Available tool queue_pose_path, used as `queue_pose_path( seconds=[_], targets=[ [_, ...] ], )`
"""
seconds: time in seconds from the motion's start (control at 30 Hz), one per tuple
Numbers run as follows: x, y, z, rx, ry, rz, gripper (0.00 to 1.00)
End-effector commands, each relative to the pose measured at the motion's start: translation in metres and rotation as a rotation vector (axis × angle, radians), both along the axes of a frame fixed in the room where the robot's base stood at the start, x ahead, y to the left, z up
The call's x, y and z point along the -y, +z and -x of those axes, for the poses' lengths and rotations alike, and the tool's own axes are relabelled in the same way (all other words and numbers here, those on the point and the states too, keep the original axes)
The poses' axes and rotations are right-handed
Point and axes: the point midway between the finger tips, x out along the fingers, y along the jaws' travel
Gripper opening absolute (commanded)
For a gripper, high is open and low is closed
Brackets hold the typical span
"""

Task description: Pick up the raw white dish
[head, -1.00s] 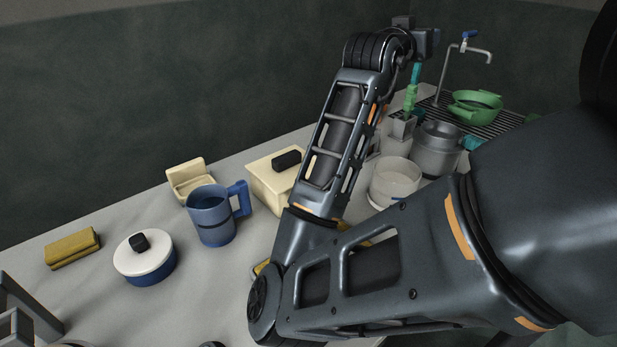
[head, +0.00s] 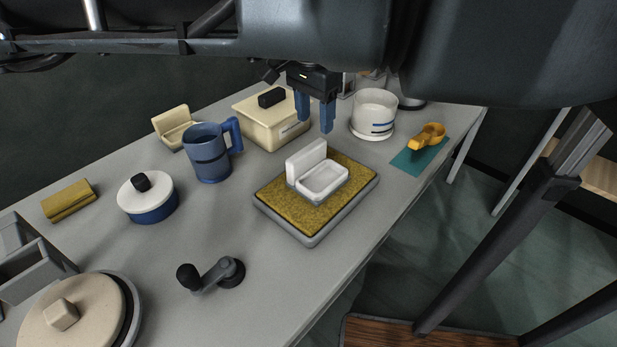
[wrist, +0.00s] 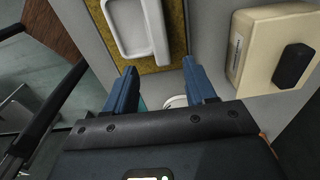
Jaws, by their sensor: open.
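The raw white dish (head: 322,178) is a small rectangular tray with a raised back wall. It sits on a mustard-coloured pad set in a grey slab (head: 316,238). It also shows at the top of the wrist view (wrist: 126,30). My gripper (head: 314,124) has two blue fingers pointing down, apart and empty. It hangs above and behind the dish in the head view. In the wrist view the fingers (wrist: 163,72) reach toward the dish's near end without touching it.
Behind the slab stand a cream box (head: 262,128) with a black knob and a white pot (head: 374,112). A blue mug (head: 208,158) and a blue-white lidded pot (head: 148,200) are left. A crank handle (head: 214,275) is in front. A yellow scoop (head: 428,136) lies right on a teal mat.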

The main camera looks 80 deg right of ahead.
Motion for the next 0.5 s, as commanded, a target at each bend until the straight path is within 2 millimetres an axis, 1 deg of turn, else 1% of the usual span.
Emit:
queue_pose_path(
  seconds=[0.03, 0.13, 0.5],
  targets=[
    [-0.005, -0.001, -0.007, 0.020, 0.004, -0.023, 0.55],
    [-0.011, -0.003, -0.011, 0.034, 0.009, -0.047, 0.55],
    [-0.013, -0.038, -0.011, 0.035, 0.007, -0.050, 0.55]
  ],
)
